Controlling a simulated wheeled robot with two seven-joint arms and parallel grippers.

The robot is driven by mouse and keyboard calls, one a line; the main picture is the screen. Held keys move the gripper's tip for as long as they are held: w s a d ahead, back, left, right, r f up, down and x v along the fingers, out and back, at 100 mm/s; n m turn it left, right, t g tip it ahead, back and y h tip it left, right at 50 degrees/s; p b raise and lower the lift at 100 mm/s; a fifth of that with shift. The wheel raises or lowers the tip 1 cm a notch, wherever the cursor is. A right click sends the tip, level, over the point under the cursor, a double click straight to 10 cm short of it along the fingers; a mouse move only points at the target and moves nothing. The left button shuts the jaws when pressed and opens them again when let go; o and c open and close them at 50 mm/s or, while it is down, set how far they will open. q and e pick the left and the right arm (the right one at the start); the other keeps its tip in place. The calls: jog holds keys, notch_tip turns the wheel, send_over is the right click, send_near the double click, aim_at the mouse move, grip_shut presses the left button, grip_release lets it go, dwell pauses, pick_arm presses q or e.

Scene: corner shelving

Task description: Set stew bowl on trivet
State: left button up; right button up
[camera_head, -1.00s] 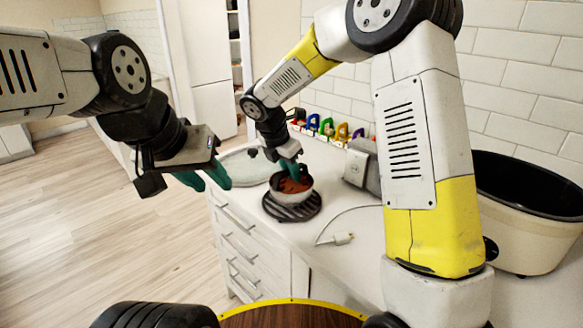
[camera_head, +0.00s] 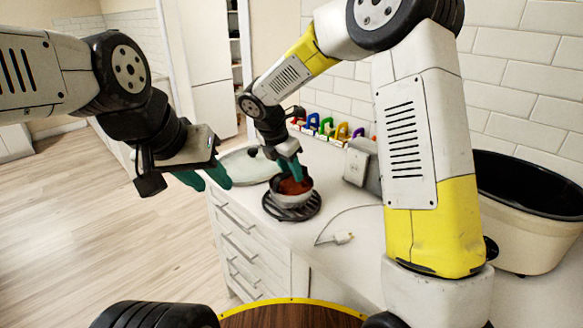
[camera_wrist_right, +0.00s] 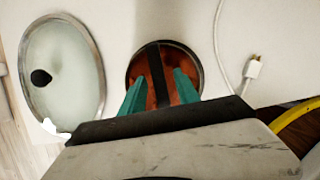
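The stew bowl (camera_head: 304,197), grey with red-brown stew in it, sits on the dark, round, slatted trivet (camera_head: 313,208) on the white counter. A dark strip, perhaps its handle, crosses the bowl in the right wrist view (camera_wrist_right: 198,78). My right gripper (camera_head: 291,174) points down at the bowl, its green fingers over the stew. In the right wrist view its fingertips (camera_wrist_right: 158,77) are apart on either side of the strip, with stew visible between. My left gripper (camera_head: 205,180) is open and empty, left of the counter's edge. The bowl hides part of the trivet.
A round glass lid (camera_head: 240,168) with a dark knob lies on the counter left of the bowl. A cord with a white plug (camera_head: 343,237) lies to the right. A grey appliance (camera_head: 358,165), coloured objects (camera_head: 327,127) and a black-lined tub (camera_head: 520,225) stand along the wall.

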jog(key=v, duration=1)
jog(key=s+d+r+m+y, duration=0.3)
jog(key=s+d+r+m, duration=0.3)
jog(key=s+d+m, duration=0.55)
jog(key=s+d+m+t+y, duration=0.1)
jog(key=s+d+m, duration=0.1)
jog(key=s+m, duration=0.4)
jog(key=s+d+f+m+t+y, duration=0.1)
jog(key=s+d+m+t, duration=0.1)
jog(key=s+m, duration=0.3)
jog(key=shift+s+d+m, duration=0.4)
jog(key=shift+d+m, duration=0.4)
jog(key=shift+m, duration=1.15)
jog(key=shift+f, duration=0.1)
